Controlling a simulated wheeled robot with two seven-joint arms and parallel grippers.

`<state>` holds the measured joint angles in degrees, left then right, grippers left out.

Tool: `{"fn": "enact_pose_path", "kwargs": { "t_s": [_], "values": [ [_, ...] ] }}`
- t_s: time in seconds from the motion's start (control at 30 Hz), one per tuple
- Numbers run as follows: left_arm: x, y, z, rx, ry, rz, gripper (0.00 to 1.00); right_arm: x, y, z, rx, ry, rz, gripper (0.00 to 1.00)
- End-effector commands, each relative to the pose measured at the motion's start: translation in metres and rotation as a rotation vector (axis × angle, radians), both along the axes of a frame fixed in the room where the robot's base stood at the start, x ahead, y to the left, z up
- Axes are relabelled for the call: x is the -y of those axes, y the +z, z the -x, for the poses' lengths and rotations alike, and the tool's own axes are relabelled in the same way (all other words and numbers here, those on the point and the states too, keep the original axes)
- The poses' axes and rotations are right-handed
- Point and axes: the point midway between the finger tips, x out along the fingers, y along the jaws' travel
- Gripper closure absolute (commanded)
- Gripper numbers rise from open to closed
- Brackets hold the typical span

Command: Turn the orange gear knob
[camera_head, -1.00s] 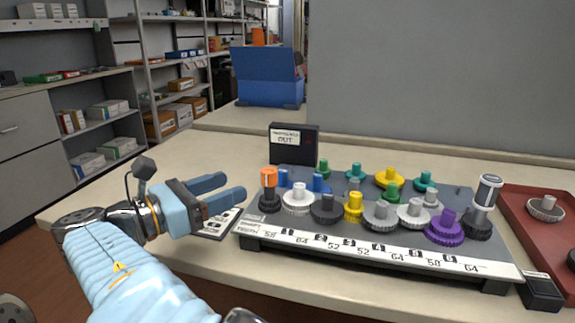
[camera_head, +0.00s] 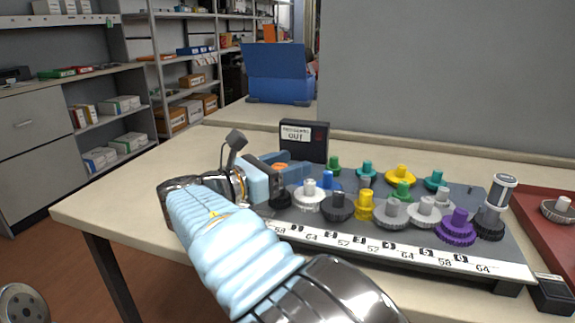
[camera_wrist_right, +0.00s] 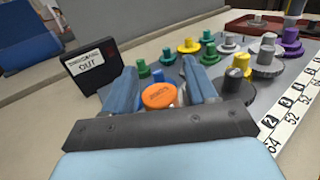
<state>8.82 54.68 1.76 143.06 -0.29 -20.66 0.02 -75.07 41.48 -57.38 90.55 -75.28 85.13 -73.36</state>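The orange gear knob (camera_head: 280,167) stands at the left end of the grey gear board (camera_head: 470,190), with a dark gear (camera_head: 281,198) at its base. Its round orange top also shows in the right wrist view (camera_wrist_right: 159,95). My right gripper (camera_head: 285,162) has its two blue fingers around the knob, one on either side. In the right wrist view the fingers (camera_wrist_right: 162,85) are apart, with a small gap beside the knob, so the gripper looks open. The knob's lower part is partly hidden by the gripper. My left gripper is not in view.
A black box marked OUT (camera_head: 304,141) stands behind. A red tray (camera_head: 535,225) lies at right. The table (camera_head: 130,190) is clear at left.

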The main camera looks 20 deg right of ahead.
Motion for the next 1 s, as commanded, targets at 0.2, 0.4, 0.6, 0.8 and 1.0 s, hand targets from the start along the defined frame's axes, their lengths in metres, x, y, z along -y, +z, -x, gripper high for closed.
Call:
{"fn": "enact_pose_path", "kwargs": {
  "t_s": [0.2,0.4,0.6,0.8,1.0],
  "values": [
    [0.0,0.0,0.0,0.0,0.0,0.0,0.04,0.0,0.0,0.0,0.0,0.0,0.0,0.78],
    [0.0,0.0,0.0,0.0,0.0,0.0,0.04,0.0,0.0,0.0,0.0,0.002,0.0,0.92],
    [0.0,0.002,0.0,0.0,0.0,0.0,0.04,0.0,0.0,0.0,-0.002,0.04,-0.002,0.92],
    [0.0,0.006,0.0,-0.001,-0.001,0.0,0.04,-0.001,0.001,-0.002,-0.002,0.149,-0.003,0.92],
    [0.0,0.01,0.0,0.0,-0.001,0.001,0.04,-0.003,0.0,-0.004,-0.003,0.319,-0.006,0.92]
  ]
}}
